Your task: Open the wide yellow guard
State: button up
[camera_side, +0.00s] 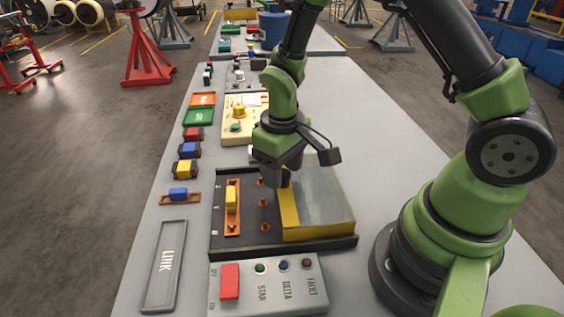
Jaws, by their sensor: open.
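The wide yellow guard (289,217) is a box-like cover with a yellow left edge, a yellow front edge and a greyish, see-through-looking top. It lies over the right part of a black panel (232,248) and looks closed. My gripper (285,178) points down at the far left corner of the guard. Its jaws are open, but the fingers are small and dark, partly hidden by the wrist. I cannot tell whether they touch the guard. What lies under the guard is hidden.
Left of the guard are orange terminals (263,204) and a yellow slider on an orange plate (232,207). In front is a grey box with a red switch (229,282). A LINK tray (165,265) lies left. A cream panel (240,128) stands behind.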

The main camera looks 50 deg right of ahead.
notch_tip(320, 180, up, 10)
dwell(0.5)
notch_tip(320, 180, up, 8)
jog(key=m+t, duration=0.2)
jog(key=t, duration=0.1)
send_over(300, 195)
jog(key=s+r+m+t+y, duration=0.2)
jog(key=s+r+t, duration=0.2)
jog(key=s, duration=0.5)
jog(key=shift+s+a+r, duration=0.2)
jog(key=shift+a+r, duration=0.1)
jog(key=shift+r, duration=0.15)
